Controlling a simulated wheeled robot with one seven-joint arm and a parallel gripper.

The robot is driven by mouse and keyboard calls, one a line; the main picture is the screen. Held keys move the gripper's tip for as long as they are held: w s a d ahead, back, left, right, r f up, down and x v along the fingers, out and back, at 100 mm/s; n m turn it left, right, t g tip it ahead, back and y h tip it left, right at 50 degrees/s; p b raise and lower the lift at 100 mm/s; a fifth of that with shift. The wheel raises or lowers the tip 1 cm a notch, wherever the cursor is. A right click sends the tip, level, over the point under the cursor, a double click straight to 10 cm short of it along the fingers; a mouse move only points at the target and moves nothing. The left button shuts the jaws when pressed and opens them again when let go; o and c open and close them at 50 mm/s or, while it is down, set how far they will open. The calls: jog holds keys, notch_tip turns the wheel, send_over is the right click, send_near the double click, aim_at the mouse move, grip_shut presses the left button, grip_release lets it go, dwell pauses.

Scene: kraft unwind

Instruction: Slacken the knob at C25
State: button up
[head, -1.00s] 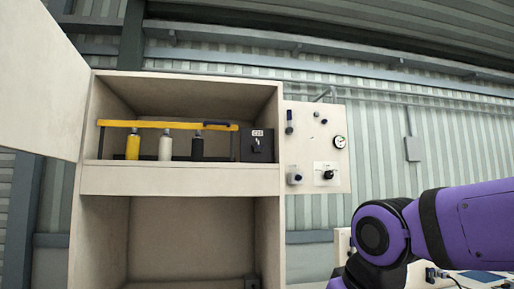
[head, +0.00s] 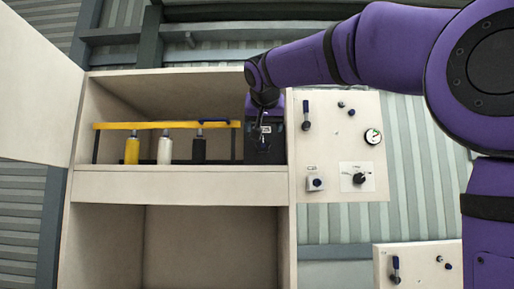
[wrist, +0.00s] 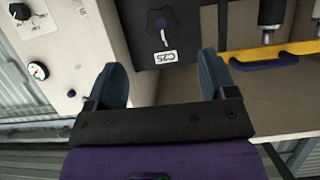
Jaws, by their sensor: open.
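The black box labelled C25 (wrist: 162,57) stands at the right end of the cabinet's upper shelf. In the wrist view a small dark knob (wrist: 160,23) with a pale pointer is on its face, beside the label. In the head view the dark box (head: 264,153) is partly hidden by my arm. My gripper (wrist: 163,68) is open and empty, its two blue fingers apart. In the wrist view the label and knob lie between and beyond the fingertips. The fingers appear clear of the knob. In the head view my gripper (head: 265,112) is in front of the box.
A yellow rail (head: 165,125) and yellow, white and black bottles (head: 132,150) stand left of the box. The cabinet's side wall and a white panel (head: 340,110) with knobs and a gauge (head: 373,136) are on its right. The open door (head: 38,80) is at far left.

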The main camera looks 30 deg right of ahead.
aim_at(263, 144)
jog(key=x, duration=1.1)
jog(key=shift+w+r, duration=0.1)
jog(key=shift+r, duration=0.3)
jog(key=c, duration=0.9)
